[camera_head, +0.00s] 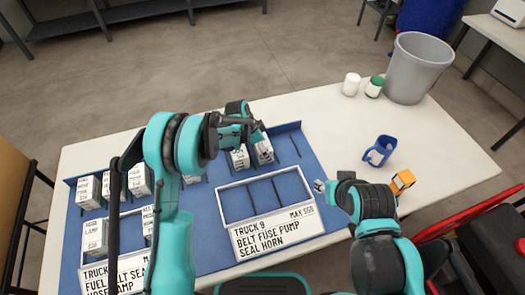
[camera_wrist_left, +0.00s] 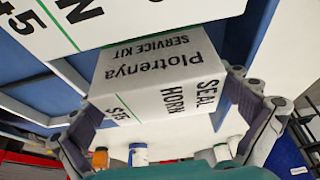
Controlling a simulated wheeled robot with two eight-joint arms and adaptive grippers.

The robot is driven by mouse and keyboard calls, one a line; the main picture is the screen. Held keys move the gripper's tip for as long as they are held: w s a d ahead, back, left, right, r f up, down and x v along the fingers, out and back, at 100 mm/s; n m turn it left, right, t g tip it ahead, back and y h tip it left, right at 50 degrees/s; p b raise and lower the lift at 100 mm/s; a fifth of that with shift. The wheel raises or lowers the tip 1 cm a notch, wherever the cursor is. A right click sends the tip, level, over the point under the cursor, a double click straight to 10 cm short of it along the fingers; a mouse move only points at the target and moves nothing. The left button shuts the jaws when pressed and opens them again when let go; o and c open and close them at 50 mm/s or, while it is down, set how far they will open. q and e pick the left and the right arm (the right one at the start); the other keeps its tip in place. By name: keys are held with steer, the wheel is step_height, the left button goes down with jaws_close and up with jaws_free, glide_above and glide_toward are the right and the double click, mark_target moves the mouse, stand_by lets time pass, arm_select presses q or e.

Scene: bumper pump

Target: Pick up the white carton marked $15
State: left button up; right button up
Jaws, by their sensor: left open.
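A white carton (camera_wrist_left: 160,80) reading Plotrenya Service Kit, Seal Horn and $15 fills the middle of the left wrist view. My left gripper (camera_wrist_left: 165,112) is open, with one dark finger pad on each side of this carton; I cannot tell whether the pads touch it. In the head view my left gripper (camera_head: 252,132) is over two white cartons at the back of the blue board, partly hiding them. My right gripper (camera_head: 322,187) is at the right of the lettered tray, its jaws too small to read.
Another white carton (camera_wrist_left: 90,18), marked $45, is close beside in the wrist view. A divided Truck 9 tray (camera_head: 222,205) looks empty. More cartons (camera_head: 138,180) stand at left. A blue mug (camera_head: 380,151), orange object (camera_head: 402,181) and grey bin (camera_head: 417,68) are at right.

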arm_select(q)
steer(key=shift+w+d+f, duration=0.1)
steer(key=shift+d+f, duration=0.05)
steer(key=shift+f, duration=0.3)
steer(key=shift+r, duration=0.1)
steer(key=c, duration=1.3)
steer(key=shift+r, duration=0.15)
